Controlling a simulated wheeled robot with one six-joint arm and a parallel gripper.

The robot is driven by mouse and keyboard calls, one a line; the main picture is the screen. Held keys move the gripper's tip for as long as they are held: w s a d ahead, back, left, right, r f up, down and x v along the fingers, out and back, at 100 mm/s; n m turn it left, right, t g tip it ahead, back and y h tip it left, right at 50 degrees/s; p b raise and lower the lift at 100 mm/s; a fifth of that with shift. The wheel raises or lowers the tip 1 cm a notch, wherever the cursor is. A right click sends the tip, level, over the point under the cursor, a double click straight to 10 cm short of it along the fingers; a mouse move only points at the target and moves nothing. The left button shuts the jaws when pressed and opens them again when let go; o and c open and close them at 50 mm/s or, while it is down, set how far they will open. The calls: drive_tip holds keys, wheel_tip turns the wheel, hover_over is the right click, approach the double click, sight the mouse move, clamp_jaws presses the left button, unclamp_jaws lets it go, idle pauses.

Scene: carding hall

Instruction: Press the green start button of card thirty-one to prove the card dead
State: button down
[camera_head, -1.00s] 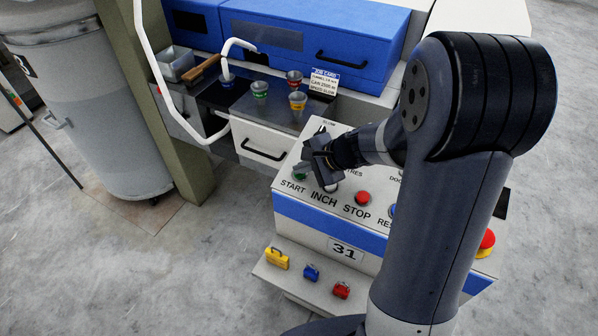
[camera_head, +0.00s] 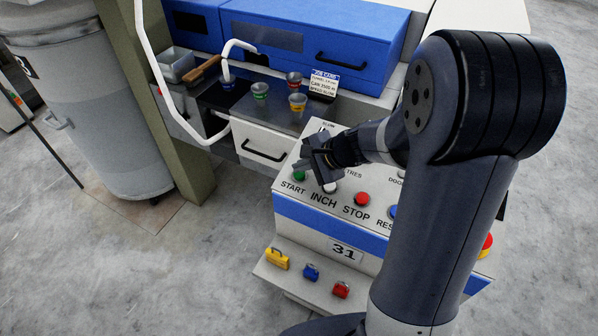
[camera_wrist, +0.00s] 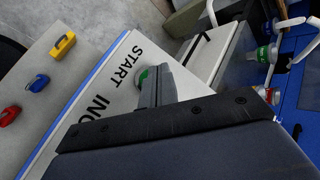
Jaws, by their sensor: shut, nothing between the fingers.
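The green start button (camera_head: 299,175) sits on the sloped white control panel (camera_head: 285,203) above the word START, on the cabinet marked 31. My gripper (camera_head: 304,166) is shut and empty, with its fingertips at the button in the head view. In the wrist view the shut fingers (camera_wrist: 150,82) cover most of the green button (camera_wrist: 142,75), leaving part of its green edge in sight. I cannot tell whether the tips touch it or how far it is pressed.
A white inch button (camera_head: 330,187) and a red stop button (camera_head: 362,199) are close by to the right. Yellow (camera_head: 277,258), blue (camera_head: 311,272) and red (camera_head: 341,290) padlock-like pieces lie on the lower ledge. Small cups and a job card (camera_head: 324,84) stand behind the panel.

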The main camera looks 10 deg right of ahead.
drive_tip(key=r+p, duration=0.2)
drive_tip(key=r, duration=0.1)
drive_tip(key=s+r+p, duration=0.1)
drive_tip(key=r, duration=0.1)
drive_tip(key=shift+a, duration=0.35)
drive_tip(key=shift+s+f, duration=0.1)
drive_tip(key=shift+f, duration=0.05)
idle(0.6)
